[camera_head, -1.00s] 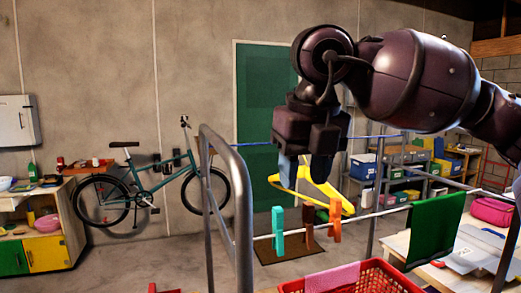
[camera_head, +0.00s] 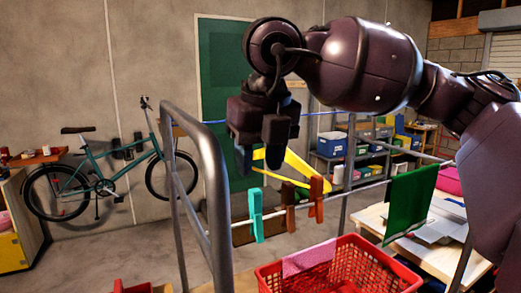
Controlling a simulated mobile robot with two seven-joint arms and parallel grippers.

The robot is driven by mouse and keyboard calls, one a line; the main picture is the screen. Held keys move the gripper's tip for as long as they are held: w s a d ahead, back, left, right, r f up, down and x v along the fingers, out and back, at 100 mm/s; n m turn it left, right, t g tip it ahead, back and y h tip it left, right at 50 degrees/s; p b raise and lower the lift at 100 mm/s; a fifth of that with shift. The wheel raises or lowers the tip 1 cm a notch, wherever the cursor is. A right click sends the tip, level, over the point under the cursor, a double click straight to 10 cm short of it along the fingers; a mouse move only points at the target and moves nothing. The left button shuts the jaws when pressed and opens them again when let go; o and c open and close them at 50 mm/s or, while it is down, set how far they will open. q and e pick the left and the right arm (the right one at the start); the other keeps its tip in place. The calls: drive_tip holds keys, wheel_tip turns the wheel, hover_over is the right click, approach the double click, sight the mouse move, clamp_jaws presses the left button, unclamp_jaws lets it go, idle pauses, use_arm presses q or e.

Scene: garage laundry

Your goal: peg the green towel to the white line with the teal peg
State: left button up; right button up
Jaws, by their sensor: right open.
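The teal peg (camera_head: 256,213) is clipped upright on the white line (camera_head: 358,188), at the left end of a short row of pegs. The green towel (camera_head: 410,203) hangs over the same line farther right. My right gripper (camera_head: 260,162) points down above the teal peg, open and empty, with a visible gap between its fingertips and the peg in the picture. How far it is from the peg in depth is hard to tell. My left gripper is out of view.
A brown peg (camera_head: 289,195) and an orange peg (camera_head: 316,199) sit close right of the teal one. The rack's grey metal frame (camera_head: 216,190) stands left. A red basket (camera_head: 345,268) with pink cloth (camera_head: 308,259) is below.

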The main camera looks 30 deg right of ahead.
sight(255, 190)
drive_tip(key=shift+b+x, duration=0.35)
drive_tip(key=shift+x, duration=0.6)
drive_tip(key=b+x, duration=0.2)
drive_tip(key=x, duration=0.1)
drive_tip(key=shift+f+b, duration=0.3)
drive_tip(key=shift+b+x, duration=0.55)
drive_tip(key=shift+x, duration=0.25)
drive_tip(key=shift+r, duration=0.1)
clamp_jaws()
drive_tip(key=shift+r, duration=0.1)
